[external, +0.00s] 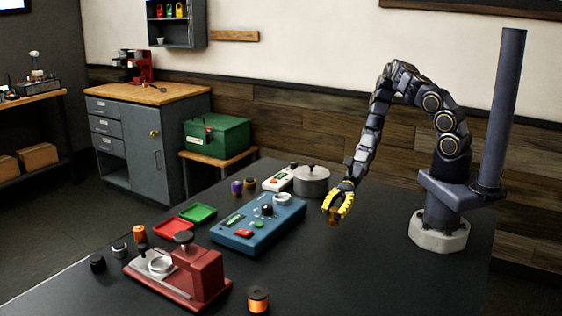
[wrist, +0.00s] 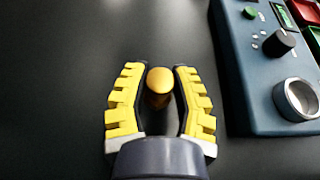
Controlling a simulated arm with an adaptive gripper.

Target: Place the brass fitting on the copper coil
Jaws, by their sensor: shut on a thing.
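My gripper (external: 338,205) is above the dark table, to the right of the blue device. In the wrist view my gripper (wrist: 160,95) is shut on the brass fitting (wrist: 160,80), a small golden piece with a rounded top, held between the yellow fingers. Its lower part is in shadow. The copper coil (external: 258,299) looks like a dark-ended spool with shiny orange windings. It stands upright near the table's front edge, right of the red machine, well apart from my gripper. It is outside the wrist view.
The blue device (external: 258,222) with knobs lies between my gripper and the red machine (external: 200,272). It also fills the right of the wrist view (wrist: 255,75). Red (external: 172,230) and green (external: 198,213) trays, a grey lidded pot (external: 311,183) and small cylinders stand around. The table's right front is clear.

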